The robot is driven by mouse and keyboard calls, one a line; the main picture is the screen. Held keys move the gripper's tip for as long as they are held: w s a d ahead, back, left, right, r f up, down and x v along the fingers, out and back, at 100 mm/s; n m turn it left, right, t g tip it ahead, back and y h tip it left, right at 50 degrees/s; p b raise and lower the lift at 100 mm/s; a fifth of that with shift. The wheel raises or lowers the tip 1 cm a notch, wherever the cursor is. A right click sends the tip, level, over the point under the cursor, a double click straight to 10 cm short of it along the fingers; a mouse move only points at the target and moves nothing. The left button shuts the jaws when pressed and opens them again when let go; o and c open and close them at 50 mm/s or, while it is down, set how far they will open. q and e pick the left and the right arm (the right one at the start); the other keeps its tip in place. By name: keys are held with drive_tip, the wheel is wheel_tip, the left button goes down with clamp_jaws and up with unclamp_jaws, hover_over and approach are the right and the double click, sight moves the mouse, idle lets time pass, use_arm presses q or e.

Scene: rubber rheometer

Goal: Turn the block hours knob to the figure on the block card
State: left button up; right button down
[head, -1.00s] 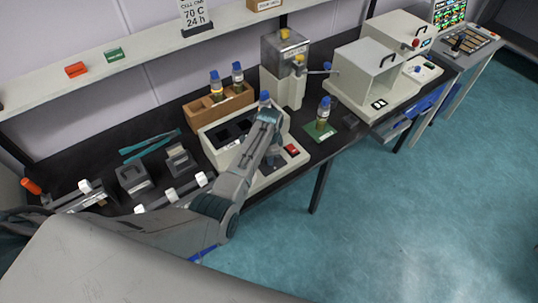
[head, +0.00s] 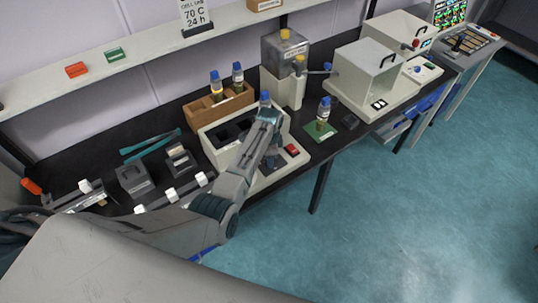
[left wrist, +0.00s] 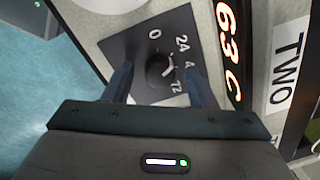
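The block hours knob (left wrist: 159,70) is a dark round knob on a black dial plate (left wrist: 135,48) in the left wrist view, with figures 0, 24, a partly hidden 4-something and 72. Its exact setting is hard to read. My left gripper (left wrist: 160,85) is open, one finger on each side of the knob, with gaps visible. In the head view my left gripper (head: 273,158) is over the front of the white block heater (head: 215,152). A card (head: 196,14) on the shelf reads 70 C, 24 h, its top line partly cut. My right gripper is not in view.
A red switch (head: 292,149) is right of the gripper. A blue-capped bottle (head: 323,112) stands on a green mat (head: 314,135). A wooden rack (head: 206,108) stands behind the heater.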

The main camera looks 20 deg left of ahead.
use_arm(q)
wheel_tip(320, 180, up, 11)
drive_tip(key=b, duration=0.3)
drive_tip(key=shift+s, duration=0.2)
drive_tip(key=shift+d+f, duration=0.1)
drive_tip(key=shift+f, duration=0.05)
idle(0.4)
